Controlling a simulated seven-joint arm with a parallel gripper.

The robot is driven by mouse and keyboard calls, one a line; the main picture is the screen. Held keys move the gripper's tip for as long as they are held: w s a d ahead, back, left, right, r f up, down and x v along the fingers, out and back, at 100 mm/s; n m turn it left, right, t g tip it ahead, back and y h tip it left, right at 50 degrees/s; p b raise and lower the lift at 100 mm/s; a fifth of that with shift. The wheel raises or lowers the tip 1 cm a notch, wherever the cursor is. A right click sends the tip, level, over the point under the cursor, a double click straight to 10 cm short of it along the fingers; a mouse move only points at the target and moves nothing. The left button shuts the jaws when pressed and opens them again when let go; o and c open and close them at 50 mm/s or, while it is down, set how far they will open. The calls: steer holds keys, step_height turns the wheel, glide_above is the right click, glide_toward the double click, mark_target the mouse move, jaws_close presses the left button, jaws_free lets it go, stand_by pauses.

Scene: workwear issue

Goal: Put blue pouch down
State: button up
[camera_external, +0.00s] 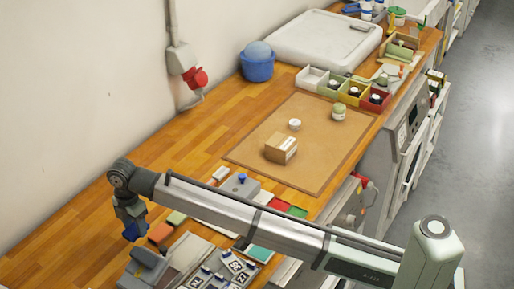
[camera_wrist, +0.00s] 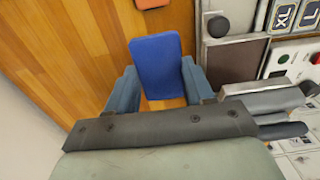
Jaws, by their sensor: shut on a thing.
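The blue pouch (camera_wrist: 158,65) is a flat, rounded blue piece held between the two fingers of my gripper (camera_wrist: 160,88) in the wrist view. Wooden worktop shows around it and below it. In the external view my gripper (camera_external: 131,226) points down at the lower left over the worktop, with the blue pouch (camera_external: 130,234) a small blue patch at its tip. I cannot tell whether the pouch touches the worktop.
The wooden worktop (camera_external: 60,235) is clear left of my gripper. An orange block (camera_external: 160,233) and a green block (camera_external: 176,217) lie just right of it. A grey panel with size labels (camera_external: 235,265) is further right. The wall (camera_external: 60,100) stands behind.

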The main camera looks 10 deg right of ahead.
steer(key=w+d+m, duration=0.7)
steer(key=w+d, duration=2.6)
steer(key=w, duration=0.3)
steer(key=m, duration=1.1)
glide_above(328, 137)
steer(key=shift+s+f, duration=0.1)
steer(key=shift+f, duration=4.65)
